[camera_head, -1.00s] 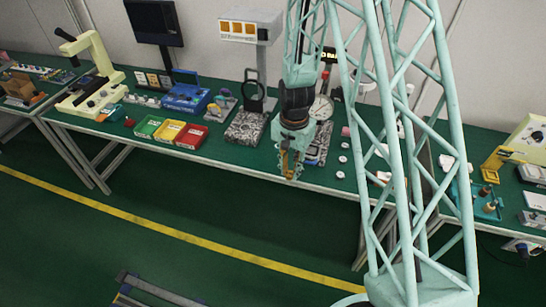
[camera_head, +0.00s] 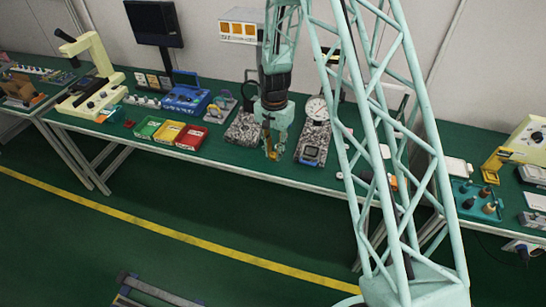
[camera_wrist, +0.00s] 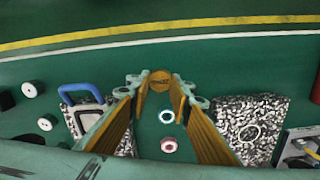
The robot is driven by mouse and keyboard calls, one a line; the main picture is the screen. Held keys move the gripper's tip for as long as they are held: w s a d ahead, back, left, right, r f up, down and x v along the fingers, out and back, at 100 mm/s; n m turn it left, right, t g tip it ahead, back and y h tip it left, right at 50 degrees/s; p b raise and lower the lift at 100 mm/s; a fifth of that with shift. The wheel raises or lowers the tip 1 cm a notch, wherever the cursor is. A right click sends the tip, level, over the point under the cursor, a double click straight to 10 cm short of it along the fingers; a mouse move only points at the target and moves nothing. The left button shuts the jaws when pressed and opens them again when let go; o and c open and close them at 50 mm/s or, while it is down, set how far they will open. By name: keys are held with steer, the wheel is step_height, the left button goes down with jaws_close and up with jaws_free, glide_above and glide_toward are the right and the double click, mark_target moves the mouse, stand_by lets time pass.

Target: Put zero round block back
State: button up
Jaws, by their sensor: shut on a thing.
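My gripper (camera_head: 271,148) hangs over the front part of the long green bench in the head view, between two speckled stone pieces. In the wrist view its two golden fingers (camera_wrist: 160,90) are shut on a small tan round block (camera_wrist: 160,80), with its flat face toward the camera. Marks on that face are too small to read, so I cannot confirm it is the zero block. Two white round pieces, one with a dark-ringed hole (camera_wrist: 166,117) and one with a reddish hole (camera_wrist: 169,145), lie on the green surface beyond the fingers.
A speckled stone plate (camera_wrist: 262,112) with a ring is right in the wrist view. A speckled stone base with a blue handle (camera_wrist: 80,92) is left, with white round pieces (camera_wrist: 33,89) beyond. Green, yellow and red trays (camera_head: 168,132) stand left in the head view. A dial gauge (camera_head: 317,108) stands right.

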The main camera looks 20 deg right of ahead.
mark_target(273, 153)
steer(key=shift+w+a, duration=0.1)
steer(key=shift+w, duration=0.35)
steer(key=shift+f, duration=1.8)
steer(key=shift+f+b, duration=0.15)
steer(key=shift+b, duration=0.2)
steer(key=o, duration=0.9)
steer(key=shift+o, duration=0.2)
steer(key=shift+r, duration=0.2)
step_height(273, 153, up, 10)
steer(key=shift+r+p, duration=0.25)
steer(key=shift+p, duration=0.35)
steer(key=shift+r, duration=0.7)
